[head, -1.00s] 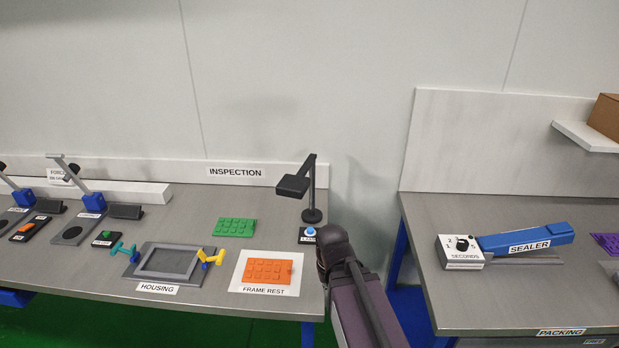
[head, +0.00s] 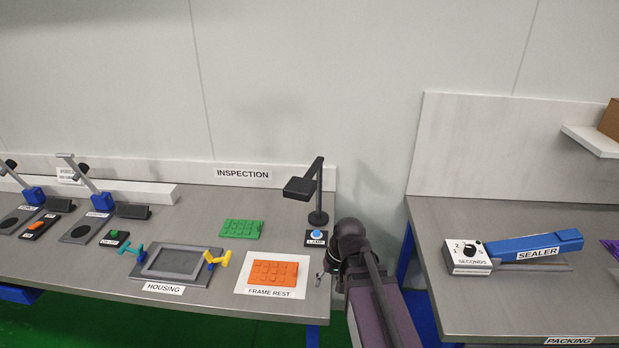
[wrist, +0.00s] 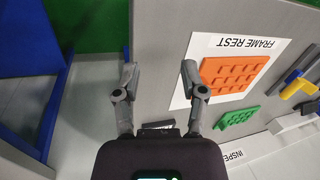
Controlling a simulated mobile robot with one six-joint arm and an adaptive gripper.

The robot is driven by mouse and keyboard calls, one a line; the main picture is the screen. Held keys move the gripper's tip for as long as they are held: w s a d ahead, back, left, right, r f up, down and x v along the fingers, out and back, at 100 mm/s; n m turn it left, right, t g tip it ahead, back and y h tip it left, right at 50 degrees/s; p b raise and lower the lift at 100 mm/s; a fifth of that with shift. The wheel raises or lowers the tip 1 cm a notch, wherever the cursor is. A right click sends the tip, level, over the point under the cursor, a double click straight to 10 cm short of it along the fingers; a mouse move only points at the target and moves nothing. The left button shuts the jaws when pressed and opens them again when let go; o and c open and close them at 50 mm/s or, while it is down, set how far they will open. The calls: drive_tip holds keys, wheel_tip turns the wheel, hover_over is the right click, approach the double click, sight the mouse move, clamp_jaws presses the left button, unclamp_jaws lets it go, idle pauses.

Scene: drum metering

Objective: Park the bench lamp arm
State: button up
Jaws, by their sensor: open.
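The bench lamp (head: 301,187) is dark grey. It stands at the back right of the inspection bench, its post upright on a round base and its flat head folded out to the left over the bench. A blue-white button on a block labelled LAMP (head: 316,238) sits just in front of the base. My gripper (wrist: 158,75) is open and empty, its two fingers apart in the wrist view. In the head view a fingertip shows at the bench's right edge, beside the frame rest and in front of the lamp. The lamp is not clearly visible in the wrist view.
An orange plate (head: 274,273) lies on the white FRAME REST mat (head: 242,286). A green plate (head: 241,229) lies behind it. The grey housing fixture (head: 150,283) is to the left. A gap separates this bench from the packing bench (head: 480,318) with its blue sealer (head: 535,244).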

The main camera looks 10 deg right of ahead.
drive_tip(key=w+r+m+t+y, duration=0.1)
drive_tip(key=w+r+t+y, duration=0.1)
drive_tip(key=w+r+y, duration=0.4)
drive_tip(key=m+t+y, duration=0.4)
drive_tip(key=t+y, duration=0.2)
drive_tip(key=y, duration=0.1)
approach(308, 175)
drive_tip(key=v, duration=0.4)
drive_tip(key=shift+s+f+p, duration=0.1)
drive_tip(key=shift+f+p, duration=0.2)
drive_tip(key=shift+a, duration=0.1)
drive_tip(key=shift+x, duration=6.95)
clamp_jaws()
